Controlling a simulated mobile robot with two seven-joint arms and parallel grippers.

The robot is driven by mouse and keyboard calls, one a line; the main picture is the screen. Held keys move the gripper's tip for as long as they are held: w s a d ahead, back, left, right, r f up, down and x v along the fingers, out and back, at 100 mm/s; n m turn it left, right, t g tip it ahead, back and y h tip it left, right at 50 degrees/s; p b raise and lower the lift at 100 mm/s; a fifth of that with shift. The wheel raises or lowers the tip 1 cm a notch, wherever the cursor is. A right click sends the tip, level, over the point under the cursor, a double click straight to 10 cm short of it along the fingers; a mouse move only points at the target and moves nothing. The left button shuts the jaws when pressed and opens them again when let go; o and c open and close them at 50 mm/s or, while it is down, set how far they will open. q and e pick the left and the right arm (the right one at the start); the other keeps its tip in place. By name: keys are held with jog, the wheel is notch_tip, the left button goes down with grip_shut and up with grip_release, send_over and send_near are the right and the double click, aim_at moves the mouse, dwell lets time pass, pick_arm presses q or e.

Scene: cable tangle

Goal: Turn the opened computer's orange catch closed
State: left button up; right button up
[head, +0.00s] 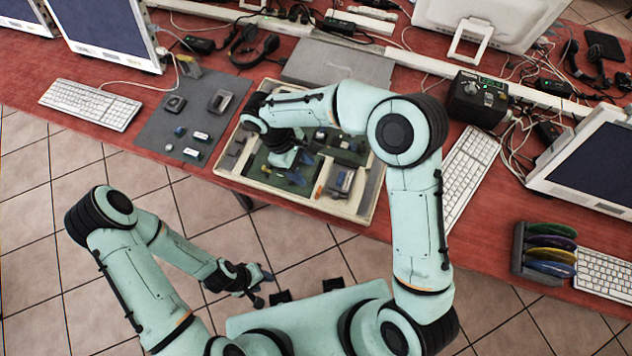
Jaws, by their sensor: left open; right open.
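The opened computer (226,166) is a shallow beige case lying flat on the red table, with green boards and dark parts inside. A small orange piece (318,192), which looks like the catch, shows inside it near the front middle. Its exact angle is too small to tell. My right gripper (302,168) is over the case, with its blue fingertips open, just left of and behind the orange piece. It appears apart from it. My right arm hides the back part of the case. My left gripper (263,287) is open and empty, low over the tiled floor in front of the table.
A grey mat (150,130) with several small parts lies left of the case. A grey lid-like panel (350,68) lies behind it. A white keyboard (470,165) and a disc rack (520,250) are to the right. Monitors and loose cables fill the back.

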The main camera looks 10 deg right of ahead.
aim_at(319, 189)
jog(key=x, duration=0.9)
jog(key=shift+d+f, duration=0.1)
jog(key=shift+b, duration=0.3)
grip_shut()
